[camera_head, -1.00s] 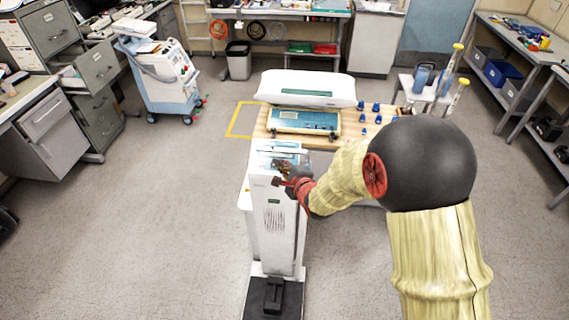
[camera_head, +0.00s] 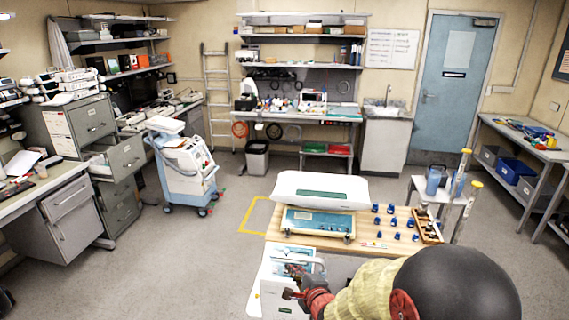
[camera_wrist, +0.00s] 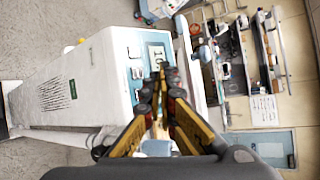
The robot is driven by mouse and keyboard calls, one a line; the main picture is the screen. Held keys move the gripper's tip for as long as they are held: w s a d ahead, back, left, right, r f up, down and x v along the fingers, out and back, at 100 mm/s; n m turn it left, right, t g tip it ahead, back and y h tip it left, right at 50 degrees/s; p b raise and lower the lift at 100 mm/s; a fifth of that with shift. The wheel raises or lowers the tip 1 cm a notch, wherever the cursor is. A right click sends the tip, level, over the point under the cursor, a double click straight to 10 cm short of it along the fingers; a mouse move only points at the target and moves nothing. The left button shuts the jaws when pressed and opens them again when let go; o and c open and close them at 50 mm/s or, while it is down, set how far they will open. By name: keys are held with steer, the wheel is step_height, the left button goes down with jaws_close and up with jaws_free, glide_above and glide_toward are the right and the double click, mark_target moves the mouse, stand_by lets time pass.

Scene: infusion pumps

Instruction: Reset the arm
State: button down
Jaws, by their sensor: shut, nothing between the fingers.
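My gripper (camera_head: 292,294) is shut and empty, and its fingers close together in the wrist view (camera_wrist: 166,85). It is in front of the top of a white upright unit (camera_head: 273,290). That unit lies sideways in the wrist view (camera_wrist: 85,85), with a small display and buttons (camera_wrist: 154,60) near the fingertips. I cannot tell whether the fingers touch it. My arm comes in from the lower right in the head view and hides part of the area beside the unit.
A wooden-topped table (camera_head: 290,240) behind the unit holds a white scale-like device (camera_head: 322,188), a blue-panelled box (camera_head: 317,222) and several blue items. A wheeled medical cart (camera_head: 186,168) stands at left. Open floor (camera_head: 130,265) lies between cart and unit.

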steer(key=s+d+f+n+g+h, duration=0.2)
steer(key=s+d+f+n+g, duration=0.2)
steer(key=s+f+n, duration=0.4)
steer(key=s+d+n+g+h, duration=0.2)
steer(key=s+d+n+g, duration=0.15)
steer(key=s, duration=0.25)
steer(key=s+d+r+n+b, duration=0.2)
steer(key=s+d+r+n, duration=0.1)
steer(key=s+r, duration=0.6)
steer(key=s+d+r+n+b, duration=0.3)
steer(key=s+d+r, duration=0.1)
steer(key=s+r, duration=0.6)
steer(key=s, duration=0.3)
steer(key=shift+s+d+r+n+h, duration=0.2)
steer(key=shift+d+n+h, duration=0.1)
steer(key=shift+n, duration=0.05)
